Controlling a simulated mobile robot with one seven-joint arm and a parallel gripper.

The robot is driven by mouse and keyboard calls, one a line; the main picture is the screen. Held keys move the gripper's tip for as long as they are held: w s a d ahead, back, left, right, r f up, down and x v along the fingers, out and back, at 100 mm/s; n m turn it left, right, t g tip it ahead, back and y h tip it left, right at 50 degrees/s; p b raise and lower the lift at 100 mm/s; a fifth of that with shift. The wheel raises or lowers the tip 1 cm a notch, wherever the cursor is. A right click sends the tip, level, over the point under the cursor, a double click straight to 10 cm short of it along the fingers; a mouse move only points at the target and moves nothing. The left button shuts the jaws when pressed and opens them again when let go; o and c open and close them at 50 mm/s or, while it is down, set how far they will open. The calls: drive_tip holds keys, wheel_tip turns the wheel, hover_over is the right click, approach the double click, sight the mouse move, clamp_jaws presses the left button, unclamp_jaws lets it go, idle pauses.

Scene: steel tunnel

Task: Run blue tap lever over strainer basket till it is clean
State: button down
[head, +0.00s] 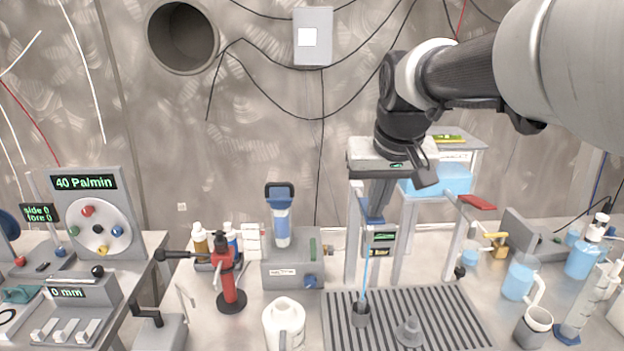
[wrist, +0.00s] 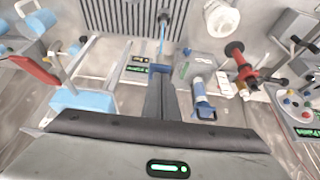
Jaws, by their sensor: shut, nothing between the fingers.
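The blue tap lever (head: 371,214) is at the front of the steel tap stand, right below my gripper. My gripper (head: 377,204) points down with its fingers shut and empty; the tips touch or nearly touch the lever, and I cannot tell which. In the wrist view, the shut fingers (wrist: 161,84) end at the blue lever (wrist: 160,68). A thin blue stream runs down from the tap into the dark grey strainer basket (head: 361,315), which stands on the slatted drain grate (head: 456,318). The basket also shows in the wrist view (wrist: 163,17). Its inside is too small to judge.
A red lever (head: 477,202) and blue tank (head: 440,180) are at right. A white jug (head: 284,322) and red-handled device (head: 229,282) stand left. Jugs and bottles crowd the right.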

drive_tip(key=shift+r+p, duration=0.6)
drive_tip(key=shift+r, duration=0.35)
drive_tip(key=r+p, duration=0.4)
drive_tip(key=shift+w+r, duration=0.15)
drive_tip(key=shift+w, duration=0.25)
drive_tip(key=w+v, duration=0.1)
drive_tip(key=v, duration=0.8)
drive_tip(key=shift+r+p, duration=0.35)
drive_tip(key=shift+r, duration=0.05)
drive_tip(key=shift+w, duration=0.15)
